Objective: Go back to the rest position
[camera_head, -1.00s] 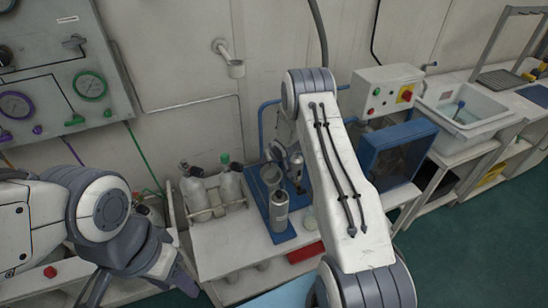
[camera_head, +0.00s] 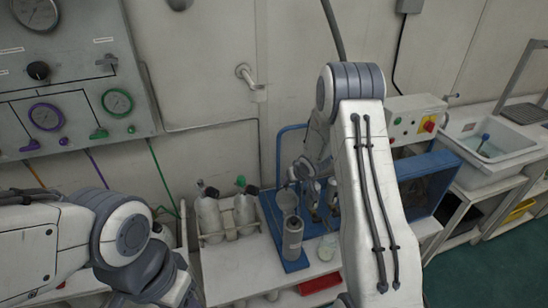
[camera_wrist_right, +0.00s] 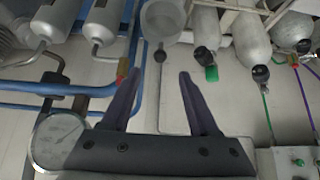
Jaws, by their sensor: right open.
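My right gripper (camera_wrist_right: 160,75) shows in the right wrist view with its two dark fingers apart and nothing between them. In the head view my right arm comes up from the bottom and bends down over the bench, and its links hide much of the gripper. My left arm comes in from the left edge. Its wrist is bent down at the bottom of the head view, and the fingertips are cut off by the frame.
White cylinders in a rack (camera_head: 228,232) stand on the bench beside a blue stand (camera_head: 296,265) with a grey canister (camera_head: 293,240). A gauge panel (camera_head: 75,75) is on the left wall. A control box (camera_head: 414,121), blue-framed unit (camera_head: 428,168) and sink (camera_head: 492,140) are at right.

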